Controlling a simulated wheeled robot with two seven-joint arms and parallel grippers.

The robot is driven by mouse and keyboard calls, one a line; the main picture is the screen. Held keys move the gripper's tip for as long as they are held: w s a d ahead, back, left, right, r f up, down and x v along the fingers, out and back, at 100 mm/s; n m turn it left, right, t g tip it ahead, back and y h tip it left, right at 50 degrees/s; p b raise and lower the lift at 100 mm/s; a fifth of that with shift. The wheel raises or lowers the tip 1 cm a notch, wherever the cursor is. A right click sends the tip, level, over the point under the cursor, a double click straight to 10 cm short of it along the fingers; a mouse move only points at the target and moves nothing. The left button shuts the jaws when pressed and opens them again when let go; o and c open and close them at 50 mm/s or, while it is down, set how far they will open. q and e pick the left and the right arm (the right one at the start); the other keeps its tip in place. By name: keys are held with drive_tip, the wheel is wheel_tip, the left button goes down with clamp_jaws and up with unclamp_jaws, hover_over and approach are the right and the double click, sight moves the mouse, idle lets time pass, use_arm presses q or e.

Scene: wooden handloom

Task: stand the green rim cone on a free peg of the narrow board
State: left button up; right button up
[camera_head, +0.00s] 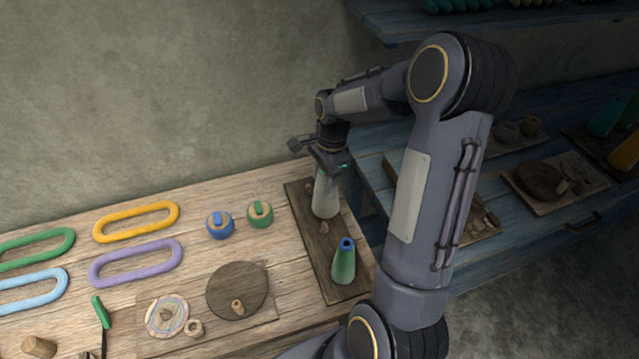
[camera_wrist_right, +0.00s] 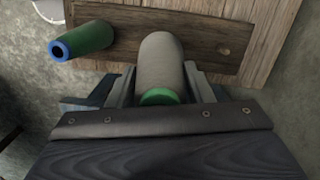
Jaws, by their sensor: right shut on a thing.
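A green cone with a blue rim (camera_head: 344,263) stands at the board's near end. My left gripper is out of view.
Left on the wooden table are blue (camera_head: 220,224) and green (camera_head: 260,213) spools, coloured oval rings, a dark round disc (camera_head: 237,290) and a striped disc (camera_head: 167,316). A blue shelf (camera_head: 470,180) with boards stands at the right. The wall is behind.

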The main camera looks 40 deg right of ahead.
wheel_tip(320, 180, down, 11)
drive_tip(key=b, duration=0.7)
drive_tip(key=shift+w+r, duration=0.1)
drive_tip(key=shift+r, duration=0.1)
drive_tip(key=o, duration=1.5)
drive_tip(key=shift+c, duration=0.2)
drive_tip(key=shift+r, duration=0.1)
wheel_tip(320, 180, up, 8)
drive_tip(key=shift+d+f, duration=0.2)
drive_tip(key=shift+d, duration=0.25)
